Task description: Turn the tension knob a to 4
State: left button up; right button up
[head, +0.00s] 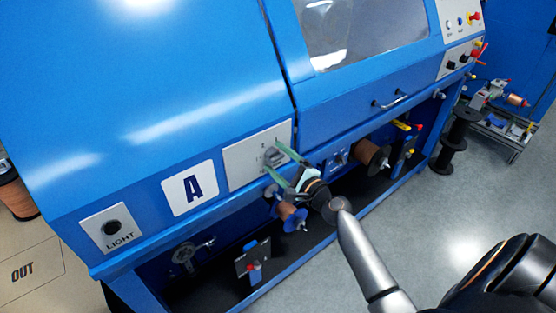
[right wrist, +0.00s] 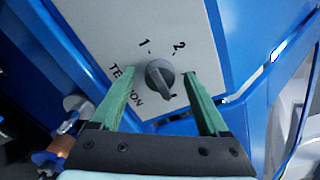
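The tension knob (right wrist: 160,76) is a dark grey round knob with a raised grip bar on a white panel marked TENSION, with 1 and 2 readable. In the head view the panel (head: 245,162) is right of the large A label, and the knob (head: 272,158) is partly hidden. My right gripper (right wrist: 159,73) has green fingers spread on either side of the knob, with gaps visible. It also shows in the head view (head: 273,156) in front of the panel. The number 4 is not readable. My left gripper is not in view.
Below the panel, a copper spool (head: 292,214) and another spool (head: 370,154) sit in the blue machine's open lower bay. A LIGHT button panel (head: 113,228) is at the left. Grey floor (head: 430,215) is clear in front on the right.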

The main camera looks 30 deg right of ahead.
jog(key=shift+s, duration=0.15)
jog(key=s+d+b, duration=0.1)
jog(key=s+b, duration=0.1)
jog(key=s, duration=1)
jog(key=shift+s, duration=0.1)
jog(key=s+a+f+n+g, duration=0.3)
jog(key=s+a+f+n, duration=0.1)
jog(key=a+f+n, duration=0.3)
jog(key=s+a+f+n+g+y+p, duration=0.1)
jog(key=s+a+f+n+g, duration=0.3)
jog(key=a+f+n, duration=0.3)
notch_tip(320, 180, down, 4)
jog(key=s+n, duration=0.1)
jog(key=n, duration=0.3)
jog(key=shift+s, duration=0.15)
jog(key=s+a+f+n+g, duration=0.1)
jog(key=s+a+f+n, duration=0.2)
jog(key=n, duration=0.4)
jog(key=shift+s+a+f+g+p, duration=0.4)
jog(key=shift+s+a, duration=0.3)
jog(key=shift+s, duration=0.45)
